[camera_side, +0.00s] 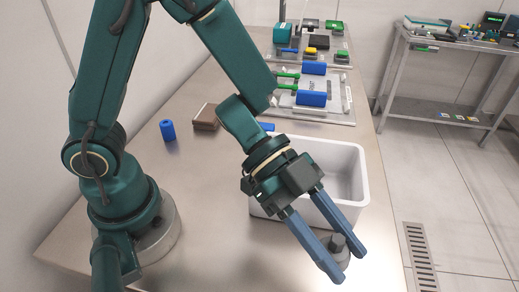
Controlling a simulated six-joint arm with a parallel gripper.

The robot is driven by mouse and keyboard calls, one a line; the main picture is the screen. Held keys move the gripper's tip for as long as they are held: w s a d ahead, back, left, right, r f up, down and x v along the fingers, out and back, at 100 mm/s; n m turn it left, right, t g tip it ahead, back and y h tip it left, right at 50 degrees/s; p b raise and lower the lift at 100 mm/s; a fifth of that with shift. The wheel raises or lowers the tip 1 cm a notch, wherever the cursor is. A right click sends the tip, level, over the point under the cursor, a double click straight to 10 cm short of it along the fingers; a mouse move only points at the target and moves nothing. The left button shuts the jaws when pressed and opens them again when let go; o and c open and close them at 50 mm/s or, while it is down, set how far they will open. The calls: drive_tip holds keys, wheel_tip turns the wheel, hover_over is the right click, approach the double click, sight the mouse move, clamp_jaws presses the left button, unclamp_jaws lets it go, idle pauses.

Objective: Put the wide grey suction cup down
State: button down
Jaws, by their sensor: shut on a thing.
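The wide grey suction cup (338,245) is between the two blue fingers of my gripper (348,262) at the lower right of the side view. My gripper is shut on it. The fingers slant down to the right and hide part of the cup. The cup is in front of the white bin (357,170), near its front right corner. I cannot tell whether the cup touches the table (215,235) or hangs just above it.
A blue cylinder (168,130) and a brown block (207,118) stand left of the bin. Grey boards with blue, green and yellow parts (312,98) lie farther back. The table's right edge is close to the bin. The table's left front is largely clear.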

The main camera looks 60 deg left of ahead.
sight(320, 288)
drive_tip(key=shift+f, duration=4.35)
drive_tip(key=shift+f, duration=0.55)
drive_tip(key=shift+c, duration=1.8)
unclamp_jaws()
